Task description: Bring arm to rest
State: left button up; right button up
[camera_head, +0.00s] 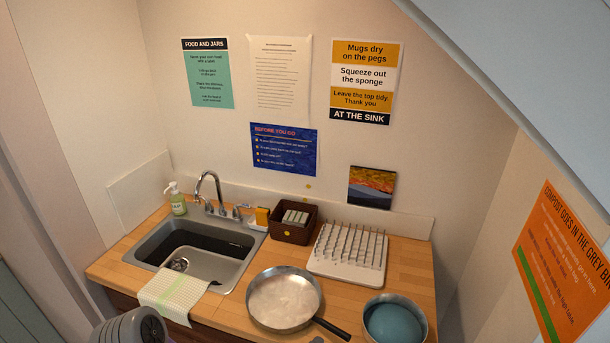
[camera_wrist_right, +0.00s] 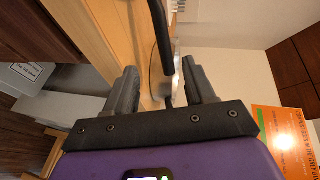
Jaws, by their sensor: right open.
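My right gripper (camera_wrist_right: 161,82) is open in the right wrist view, with its two dark fingers apart. A dark handle-like bar (camera_wrist_right: 160,35) shows beyond and between the fingertips, in front of the wooden counter edge; I cannot tell how far off it is. It may be the handle of the frying pan (camera_head: 284,301), which sits at the counter's front in the head view, its black handle pointing lower right. My left gripper is not in view. A grey rounded part at the head view's lower left seems to be mine.
The wooden counter (camera_head: 235,311) holds a sink (camera_head: 233,238) with a draped cloth (camera_head: 172,293), a brown basket (camera_head: 291,236), a white peg rack (camera_head: 335,272) and a pot with a blue bowl (camera_head: 394,325) at front right. A sloped ceiling (camera_head: 500,50) hangs at upper right.

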jog(key=s+d+f+m+g+y+b, duration=0.1)
jog(key=s+d+f+m+g+b, duration=0.1)
jog(key=s+d+f+m+g, duration=0.95)
jog(key=s+a+f+m+g+y+b, duration=0.15)
jog(key=s+a+f+m+y, duration=0.3)
jog(key=m, duration=0.55)
jog(key=s+a+f+m+g+y+b, duration=0.1)
jog(key=s+a+f+m+g+y, duration=0.25)
jog(key=s+m, duration=0.5)
jog(key=w+d+f+m+t+y+b, duration=0.1)
jog(key=w+m+t+y, duration=0.1)
jog(key=m, duration=0.8)
jog(key=w+d+f+m+t+y+b, duration=0.1)
jog(key=w+d+m+t+y+b, duration=0.1)
jog(key=m, duration=0.8)
jog(key=shift+w+f+m+t+y, duration=0.25)
jog(key=shift+w+m+t+y, duration=0.1)
jog(key=shift+t+y, duration=0.1)
